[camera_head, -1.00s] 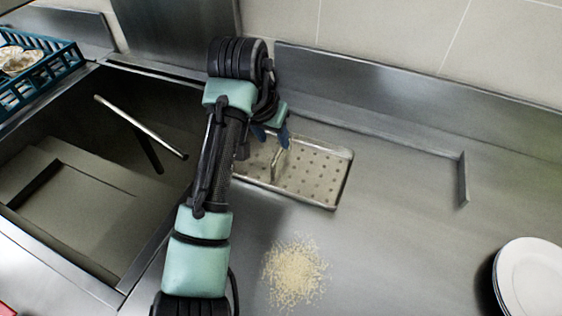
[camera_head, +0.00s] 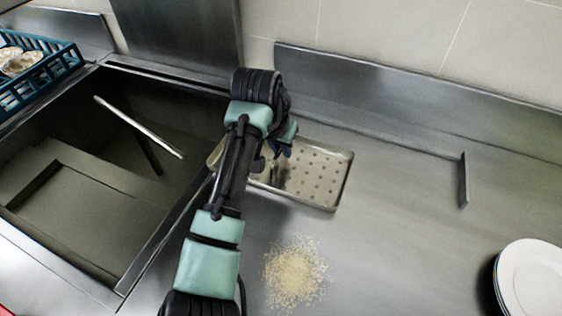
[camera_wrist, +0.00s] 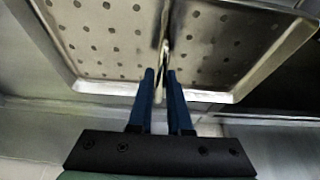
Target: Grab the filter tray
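The filter tray (camera_head: 325,180) is a shallow metal tray with rows of holes, lying on the steel counter right of the sink. My forearm covers part of its left side. In the wrist view the tray (camera_wrist: 105,42) fills the upper part, with its thin upright handle (camera_wrist: 165,50) near the middle. My gripper (camera_head: 281,151) is down at the tray's handle. In the wrist view the two blue fingers of my gripper (camera_wrist: 160,73) stand on either side of the handle, a narrow gap apart. Whether both fingers press on it is unclear.
A sink basin (camera_head: 85,215) with a metal bar (camera_head: 140,128) across it is at left. A blue crate (camera_head: 40,75) stands at upper left. Spilled grains (camera_head: 294,275) lie on the counter in front of the tray. White plates (camera_head: 535,280) are at lower right.

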